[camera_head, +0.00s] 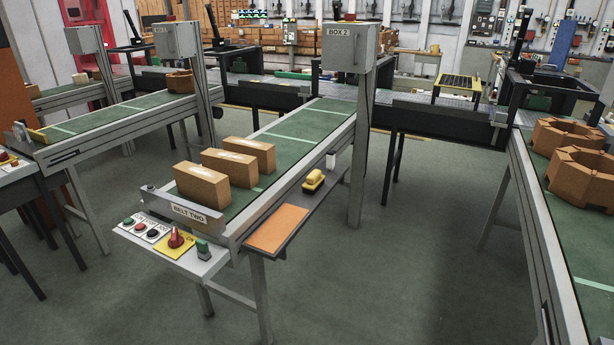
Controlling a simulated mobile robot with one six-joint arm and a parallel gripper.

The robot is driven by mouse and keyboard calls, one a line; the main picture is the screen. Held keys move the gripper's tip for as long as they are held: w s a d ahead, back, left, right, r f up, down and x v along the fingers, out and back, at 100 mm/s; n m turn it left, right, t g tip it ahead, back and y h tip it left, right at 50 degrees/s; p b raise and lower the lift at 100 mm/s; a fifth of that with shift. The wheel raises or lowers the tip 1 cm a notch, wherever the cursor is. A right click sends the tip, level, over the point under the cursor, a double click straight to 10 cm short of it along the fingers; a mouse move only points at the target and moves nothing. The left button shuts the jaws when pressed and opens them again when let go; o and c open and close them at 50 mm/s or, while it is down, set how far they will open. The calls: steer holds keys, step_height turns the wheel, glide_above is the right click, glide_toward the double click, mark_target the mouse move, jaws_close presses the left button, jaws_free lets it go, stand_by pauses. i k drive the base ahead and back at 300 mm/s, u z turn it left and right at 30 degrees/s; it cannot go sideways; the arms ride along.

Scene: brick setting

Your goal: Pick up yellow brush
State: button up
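The yellow brush (314,180) lies on a narrow dark side shelf (296,212) along the right side of the belt marked BELT TWO. It looks like a small yellow block; its bristles cannot be made out. A small white object (331,160) stands just behind it on the shelf, and an orange flat panel (277,229) lies in front of it. My gripper is not in view.
Several orange bricks (203,185) stand on the green belt (300,135) left of the shelf. A control panel (172,243) juts out at its front end. A grey post with a box (347,45) rises behind the shelf. Open floor (420,240) lies to the right.

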mark_target(316, 180)
steer(key=i, duration=0.95)
steer(key=z, duration=0.8)
steer(key=k, duration=0.15)
steer(key=u, duration=3.35)
steer(key=i, duration=0.45)
steer(key=z, duration=0.05)
